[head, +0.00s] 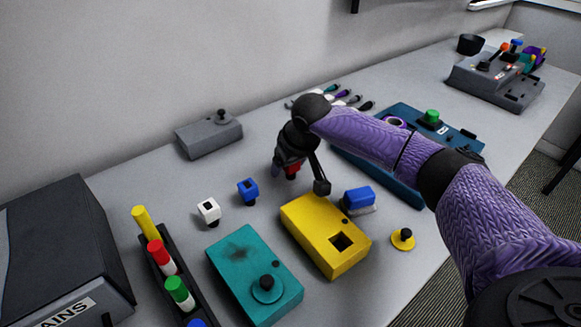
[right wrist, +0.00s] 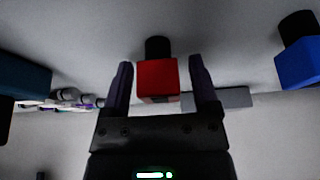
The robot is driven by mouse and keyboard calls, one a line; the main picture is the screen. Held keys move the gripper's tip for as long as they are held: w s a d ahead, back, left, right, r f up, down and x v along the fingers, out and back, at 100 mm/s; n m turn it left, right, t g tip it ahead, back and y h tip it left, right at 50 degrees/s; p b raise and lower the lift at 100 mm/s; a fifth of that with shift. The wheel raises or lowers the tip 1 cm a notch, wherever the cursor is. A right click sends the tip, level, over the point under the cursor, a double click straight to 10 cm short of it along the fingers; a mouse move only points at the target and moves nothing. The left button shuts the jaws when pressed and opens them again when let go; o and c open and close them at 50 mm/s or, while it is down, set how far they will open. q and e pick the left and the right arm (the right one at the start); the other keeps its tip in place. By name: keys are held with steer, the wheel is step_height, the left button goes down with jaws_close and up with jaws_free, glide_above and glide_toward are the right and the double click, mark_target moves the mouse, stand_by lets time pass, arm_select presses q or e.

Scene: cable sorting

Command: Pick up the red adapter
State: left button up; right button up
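The red adapter (head: 292,171) stands on the grey table and is partly hidden by my right gripper (head: 298,178) in the head view. In the right wrist view the red adapter (right wrist: 157,80), with a black end, shows between the two fingers of my right gripper (right wrist: 161,75). The fingers are apart, with a gap visible on each side of the adapter. My left gripper is not in view.
A blue adapter (head: 248,190) and a white adapter (head: 208,211) stand to the left. A yellow box (head: 310,228) and a teal box (head: 235,262) lie in front. A grey box (head: 208,137) stands behind, near the wall. A blue connector (head: 359,197) lies right.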

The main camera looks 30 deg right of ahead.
jaws_close()
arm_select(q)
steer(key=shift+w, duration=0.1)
